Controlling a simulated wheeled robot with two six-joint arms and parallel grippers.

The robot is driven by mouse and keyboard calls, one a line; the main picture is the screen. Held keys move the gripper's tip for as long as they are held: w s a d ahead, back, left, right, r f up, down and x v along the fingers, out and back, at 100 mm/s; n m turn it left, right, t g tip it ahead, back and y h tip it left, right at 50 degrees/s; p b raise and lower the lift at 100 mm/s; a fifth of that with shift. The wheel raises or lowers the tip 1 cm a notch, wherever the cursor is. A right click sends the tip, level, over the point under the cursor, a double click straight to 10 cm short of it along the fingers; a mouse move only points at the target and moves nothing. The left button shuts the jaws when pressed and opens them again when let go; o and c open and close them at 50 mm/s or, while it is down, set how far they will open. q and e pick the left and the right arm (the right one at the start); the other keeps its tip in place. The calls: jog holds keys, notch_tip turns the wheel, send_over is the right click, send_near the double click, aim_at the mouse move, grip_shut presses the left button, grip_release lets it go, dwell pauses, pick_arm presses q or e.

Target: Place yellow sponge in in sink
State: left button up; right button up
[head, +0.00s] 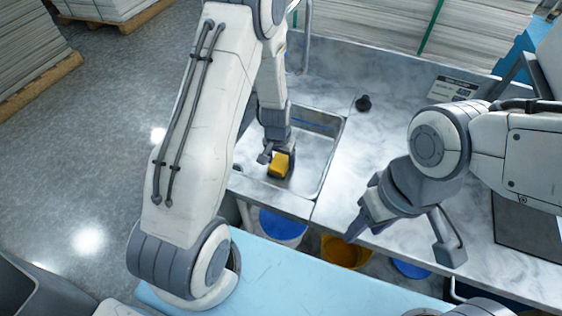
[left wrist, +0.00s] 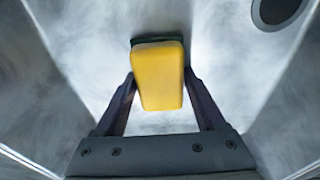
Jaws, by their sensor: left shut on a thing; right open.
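The yellow sponge (head: 278,166) is a small block with a dark green layer on one face. My left gripper (head: 274,158) is shut on it, inside the outline of the metal sink (head: 328,158). In the left wrist view the sponge (left wrist: 158,78) sits between the two fingers of the left gripper (left wrist: 160,95), with the sink walls on both sides and the drain (left wrist: 278,10) at upper right. Whether the sponge touches the sink floor I cannot tell. My right gripper (head: 405,240) is open and empty over the front edge of the counter.
A faucet pipe (head: 307,35) rises behind. Below the counter front are a blue-lidded bucket (head: 283,226) and an orange bucket (head: 345,251). A light blue surface (head: 290,285) lies in front.

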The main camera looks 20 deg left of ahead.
aim_at(279, 164)
pick_arm(q)
jog(key=shift+f, duration=0.2)
jog(key=o, duration=1.2)
jog(key=shift+c, duration=0.2)
jog(key=shift+r, duration=0.5)
notch_tip(279, 164, up, 11)
jog(key=s, duration=0.2)
jog(key=s+d+r+m, duration=0.2)
jog(key=s+d+r, duration=0.35)
jog(key=d, duration=0.25)
jog(key=s+d+r+m, duration=0.2)
jog(key=s+d+r, duration=0.1)
jog(key=s, duration=0.5)
jog(key=s+d+r+m+g, duration=0.1)
jog(key=s+d+r+m, duration=0.2)
jog(key=s, duration=0.5)
jog(key=shift+s+d+r+h, duration=0.15)
jog(key=shift+s+r+h, duration=0.25)
jog(key=shift+r, duration=0.2)
